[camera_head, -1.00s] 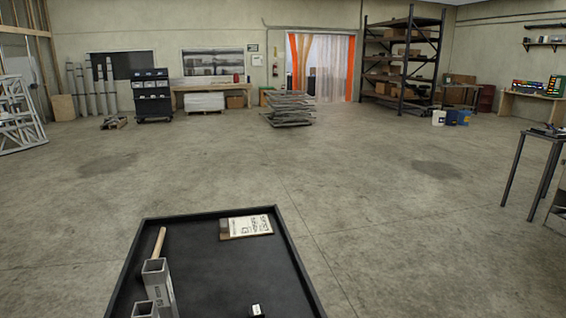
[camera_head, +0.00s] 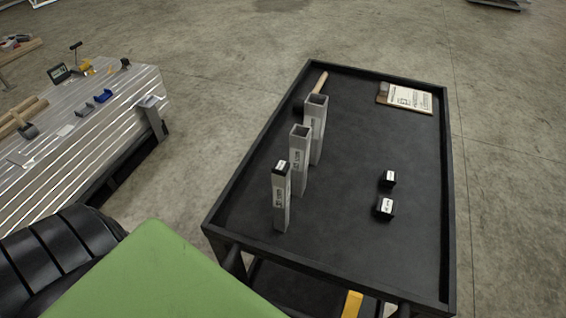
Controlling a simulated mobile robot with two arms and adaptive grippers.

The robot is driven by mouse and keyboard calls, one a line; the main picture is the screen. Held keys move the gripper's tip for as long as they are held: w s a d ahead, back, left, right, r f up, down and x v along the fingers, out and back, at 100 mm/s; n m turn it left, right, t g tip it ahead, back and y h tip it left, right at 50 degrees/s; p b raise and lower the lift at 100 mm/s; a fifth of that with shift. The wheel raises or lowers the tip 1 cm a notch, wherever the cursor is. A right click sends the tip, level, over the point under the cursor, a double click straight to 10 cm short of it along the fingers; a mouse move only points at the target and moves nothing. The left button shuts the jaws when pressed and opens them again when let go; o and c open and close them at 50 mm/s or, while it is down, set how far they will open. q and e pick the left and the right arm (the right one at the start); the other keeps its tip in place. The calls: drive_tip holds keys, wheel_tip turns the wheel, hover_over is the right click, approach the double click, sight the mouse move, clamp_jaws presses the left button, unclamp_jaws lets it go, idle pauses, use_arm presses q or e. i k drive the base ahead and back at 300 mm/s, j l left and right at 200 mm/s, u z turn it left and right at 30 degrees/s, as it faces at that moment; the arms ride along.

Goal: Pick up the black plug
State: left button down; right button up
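Two small black plugs with white labels lie on the right side of the black cart top (camera_head: 340,240). One plug (camera_head: 388,179) is a little farther away and the other plug (camera_head: 385,208) is just nearer, with a gap between them. A third black plug (camera_head: 281,167) sits on the top end of the nearest upright square metal tube (camera_head: 282,205). Two more upright tubes, a middle one (camera_head: 299,165) and a far one (camera_head: 316,130), have open tops. Neither of my grippers is in view.
A wooden-handled mallet (camera_head: 320,84) and a clipboard with paper (camera_head: 405,98) lie at the cart's far end. A ribbed aluminium trailer deck (camera_head: 70,150) with small blue parts and tools stands at left.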

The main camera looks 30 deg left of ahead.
sight(389, 178)
drive_tip(key=k, duration=0.2)
drive_tip(key=k+u, duration=0.25)
drive_tip(key=u, duration=0.2)
drive_tip(key=k+j+u, duration=0.1)
drive_tip(key=u, duration=0.35)
drive_tip(key=l+u, duration=0.25)
drive_tip(key=u, duration=0.15)
drive_tip(key=l+u, duration=0.25)
drive_tip(key=u, duration=0.15)
drive_tip(key=l+u, duration=0.2)
drive_tip(key=u, duration=0.15)
drive_tip(key=l+u, duration=0.25)
drive_tip(key=u, duration=0.15)
drive_tip(key=k+l, duration=0.15)
drive_tip(key=l, duration=0.25)
drive_tip(key=k+l, duration=0.15)
drive_tip(key=l, duration=0.2)
drive_tip(key=k+l, duration=0.15)
drive_tip(key=l, duration=0.25)
drive_tip(key=k+l, duration=0.15)
drive_tip(key=l, duration=0.2)
drive_tip(key=k+l, duration=0.15)
drive_tip(key=l, duration=0.25)
drive_tip(key=k+l, duration=0.15)
drive_tip(key=l, duration=0.2)
